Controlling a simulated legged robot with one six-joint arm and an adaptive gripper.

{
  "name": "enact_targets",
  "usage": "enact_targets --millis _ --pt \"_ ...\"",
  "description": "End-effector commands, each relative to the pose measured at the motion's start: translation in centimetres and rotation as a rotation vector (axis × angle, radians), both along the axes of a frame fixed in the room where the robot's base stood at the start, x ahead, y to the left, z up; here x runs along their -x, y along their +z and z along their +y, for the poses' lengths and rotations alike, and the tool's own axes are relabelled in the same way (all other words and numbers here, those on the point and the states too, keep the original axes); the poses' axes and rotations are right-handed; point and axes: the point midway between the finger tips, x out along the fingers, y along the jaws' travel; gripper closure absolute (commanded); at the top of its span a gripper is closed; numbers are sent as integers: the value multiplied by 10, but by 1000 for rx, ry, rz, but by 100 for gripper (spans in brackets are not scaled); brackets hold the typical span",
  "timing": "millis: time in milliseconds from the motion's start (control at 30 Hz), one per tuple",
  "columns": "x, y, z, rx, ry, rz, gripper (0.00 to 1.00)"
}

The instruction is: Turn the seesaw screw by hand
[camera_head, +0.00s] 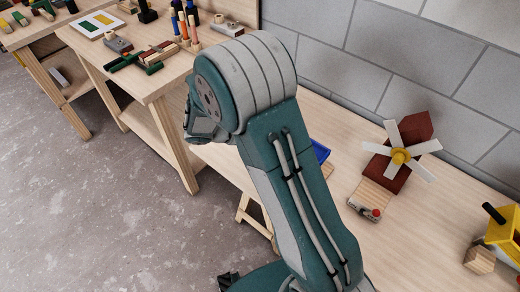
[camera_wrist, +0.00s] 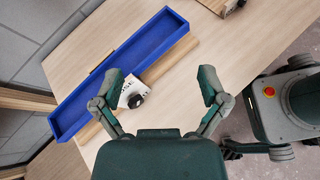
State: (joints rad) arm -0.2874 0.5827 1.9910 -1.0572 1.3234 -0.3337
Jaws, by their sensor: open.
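In the wrist view a long blue trough (camera_wrist: 78,108), which looks like the seesaw, lies slantwise on the bench beside a wooden batten (camera_wrist: 170,60). A white lettered block (camera_wrist: 127,88) sits against its middle and carries a black round knob (camera_wrist: 136,101), which looks like the screw. My gripper (camera_wrist: 158,83) is open, with its fingers wide apart. The knob shows between the fingers, nearer the left one; no contact is visible.
On the bench, a red block with a white-bladed pinwheel (camera_head: 400,156) and a small wooden piece with a red button (camera_head: 368,202) stand to the right. A yellow piece (camera_head: 503,232) is at the far right. Another bench with painted pieces stands at the left. A grey wall runs behind.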

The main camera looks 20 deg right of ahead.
Motion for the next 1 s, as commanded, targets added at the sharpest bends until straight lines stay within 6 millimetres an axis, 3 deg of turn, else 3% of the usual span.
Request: enact_targets --millis 300,633,800,1000 --pt "-40 -89 24 283 296 254 6" --pt "-55 -189 55 549 598 458 6" --pt "-55 -214 64 613 673 499 6" --pt "-62 -216 52 619 678 502 6"
